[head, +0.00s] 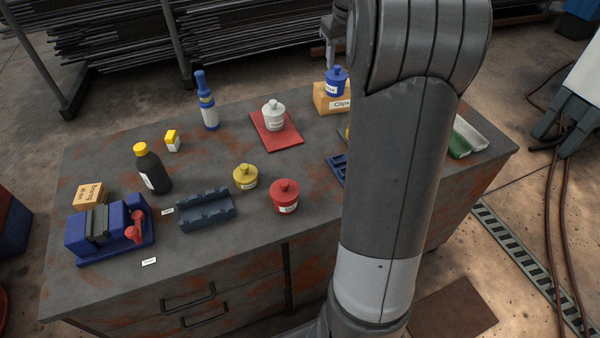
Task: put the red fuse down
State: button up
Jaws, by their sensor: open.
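The red fuse (285,198) is a squat red piece with a round knob on top and a white label on its side. It stands upright on the worn grey workbench (235,148), near the front edge. My gripper (329,52) shows only in part at the top, beside my arm, above the back of the bench. It is open, well away from the red fuse and not touching it. My arm hides the rest of it.
Nearby stand a yellow knobbed piece (245,177), a dark grooved rack (206,211), a black bottle (153,172) and a blue vise (108,232). Behind are a white piece (273,117) on a red mat (290,139), a blue spray bottle (208,105) and a Clips box (326,104).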

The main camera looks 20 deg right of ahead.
jog(key=s+a+r+t, duration=0.1)
jog(key=s+a+r, duration=0.1)
jog(key=s+a, duration=0.55)
jog(key=s+a+r+t, duration=0.1)
jog(key=s+a+r, duration=0.1)
jog(key=s+a, duration=0.55)
jog(key=s+a+f, duration=0.3)
jog(key=s+a, duration=0.1)
jog(key=s, duration=0.3)
jog(key=s+a+f+t, duration=0.1)
jog(key=s+a+f, duration=0.3)
jog(key=s, duration=0.3)
jog(key=shift+s+a+t+y, duration=0.2)
jog(key=shift+s+t+y, duration=0.1)
jog(key=shift+y, duration=0.1)
